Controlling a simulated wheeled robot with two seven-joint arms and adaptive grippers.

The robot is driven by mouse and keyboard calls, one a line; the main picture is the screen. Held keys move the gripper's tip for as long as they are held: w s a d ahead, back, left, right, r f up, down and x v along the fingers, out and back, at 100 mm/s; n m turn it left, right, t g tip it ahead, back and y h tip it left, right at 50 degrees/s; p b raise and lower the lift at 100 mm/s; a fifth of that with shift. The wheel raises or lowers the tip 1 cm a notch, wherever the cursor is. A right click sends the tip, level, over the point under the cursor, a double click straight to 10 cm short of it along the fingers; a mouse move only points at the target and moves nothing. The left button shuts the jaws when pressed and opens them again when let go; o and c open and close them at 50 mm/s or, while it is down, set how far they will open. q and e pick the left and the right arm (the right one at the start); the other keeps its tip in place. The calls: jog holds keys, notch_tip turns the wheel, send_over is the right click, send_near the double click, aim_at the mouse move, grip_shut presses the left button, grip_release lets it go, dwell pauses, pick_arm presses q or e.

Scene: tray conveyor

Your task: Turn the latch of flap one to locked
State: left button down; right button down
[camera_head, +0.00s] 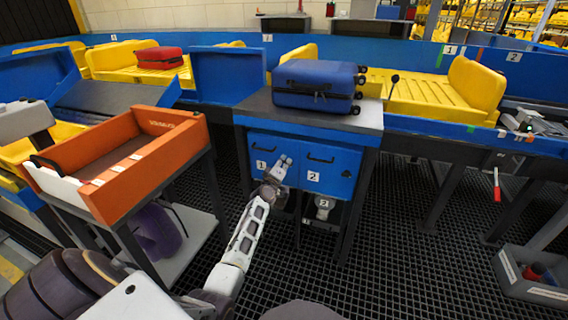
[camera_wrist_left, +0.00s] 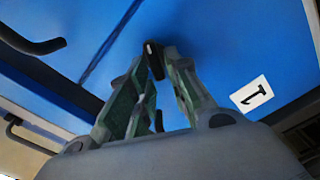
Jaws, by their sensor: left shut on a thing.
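Flap one (camera_head: 258,150) is the left blue door under the counter, with a label "1", which also shows in the left wrist view (camera_wrist_left: 250,95). Flap two (camera_head: 330,178) is beside it on the right, labelled "2". Both flaps look closed in the head view. My left gripper (camera_head: 283,162) is at the lower right part of flap one. In the left wrist view its fingers (camera_wrist_left: 160,55) are shut on a small black latch (camera_wrist_left: 153,60) on the blue face. The fingers hide most of the latch, so its turn position is unclear. My right gripper is not in view.
A blue suitcase (camera_head: 315,84) lies on the counter (camera_head: 258,107) above the flaps. An orange tray (camera_head: 160,155) stands on a table at left. Yellow conveyor trays (camera_head: 425,95) run behind. A grey bin (camera_head: 535,288) is at lower right. Dark grid floor (camera_head: 400,250) lies open at right.

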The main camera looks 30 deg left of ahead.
pick_arm(q)
jog(key=shift+a+n, duration=0.2)
jog(key=shift+n, duration=1.3)
jog(key=shift+a+n, duration=0.15)
jog(key=shift+n, duration=1.35)
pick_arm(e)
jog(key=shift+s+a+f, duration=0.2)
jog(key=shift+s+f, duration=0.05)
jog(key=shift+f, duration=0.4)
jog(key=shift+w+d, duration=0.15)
pick_arm(q)
jog(key=c, duration=1.5)
grip_release()
jog(key=shift+w, duration=0.1)
jog(key=shift+d+f+v, duration=0.1)
jog(key=shift+f+v, duration=0.05)
jog(key=shift+v, duration=1.85)
jog(key=shift+d+f+v, duration=0.1)
jog(key=shift+f+v, duration=0.05)
jog(key=shift+v, duration=1.8)
jog(key=shift+d+f+v, duration=0.1)
jog(key=shift+v, duration=1.9)
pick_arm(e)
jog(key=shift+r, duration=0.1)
